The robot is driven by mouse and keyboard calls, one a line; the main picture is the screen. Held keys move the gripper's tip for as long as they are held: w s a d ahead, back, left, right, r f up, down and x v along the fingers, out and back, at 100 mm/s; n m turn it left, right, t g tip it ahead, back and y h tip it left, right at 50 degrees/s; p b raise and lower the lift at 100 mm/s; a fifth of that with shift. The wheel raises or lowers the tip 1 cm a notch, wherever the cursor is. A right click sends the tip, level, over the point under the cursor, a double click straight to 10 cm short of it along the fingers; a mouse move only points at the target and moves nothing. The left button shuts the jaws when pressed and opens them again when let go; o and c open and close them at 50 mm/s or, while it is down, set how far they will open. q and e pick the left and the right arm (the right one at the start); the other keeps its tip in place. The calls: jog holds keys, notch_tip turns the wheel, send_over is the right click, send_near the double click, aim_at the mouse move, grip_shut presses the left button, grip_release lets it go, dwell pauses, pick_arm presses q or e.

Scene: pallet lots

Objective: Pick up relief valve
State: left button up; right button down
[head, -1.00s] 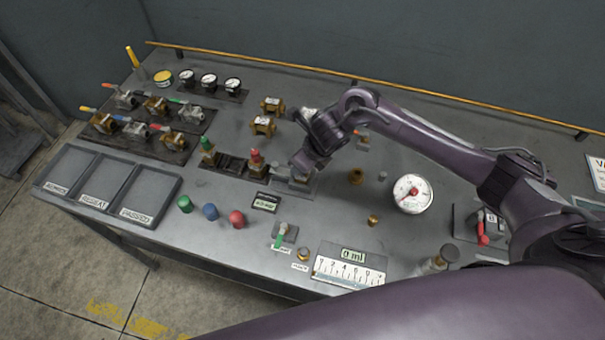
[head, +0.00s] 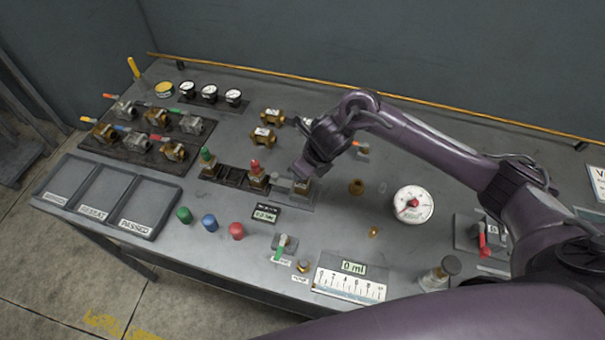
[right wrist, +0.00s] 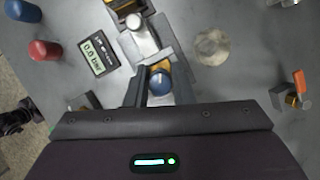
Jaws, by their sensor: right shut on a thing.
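My right gripper (head: 308,172) reaches in from the right over the bench and points down at the right end of the valve row. It is shut on a brass relief valve (head: 301,188). In the right wrist view the valve shows a blue cap (right wrist: 159,83) between the fingers, with brass behind it. The valve looks upright, at or just above a grey fixture block (head: 297,203); I cannot tell if it touches. A green-capped valve (head: 208,164) and a red-capped valve (head: 257,175) stand in the dark rack to its left. My left gripper is not in view.
A small pressure display (head: 266,213) stands in front of the valve row. Green, blue (head: 210,221) and red loose caps stand at the front left. Three grey trays (head: 153,206) lie at the left. A white gauge (head: 413,203) stands to the right of the gripper.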

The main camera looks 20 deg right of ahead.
notch_tip(320, 180, up, 6)
jog(key=shift+w+r+b, duration=0.15)
jog(key=shift+b, duration=0.3)
notch_tip(320, 180, up, 12)
jog(key=p, duration=0.2)
jog(key=shift+p, duration=0.3)
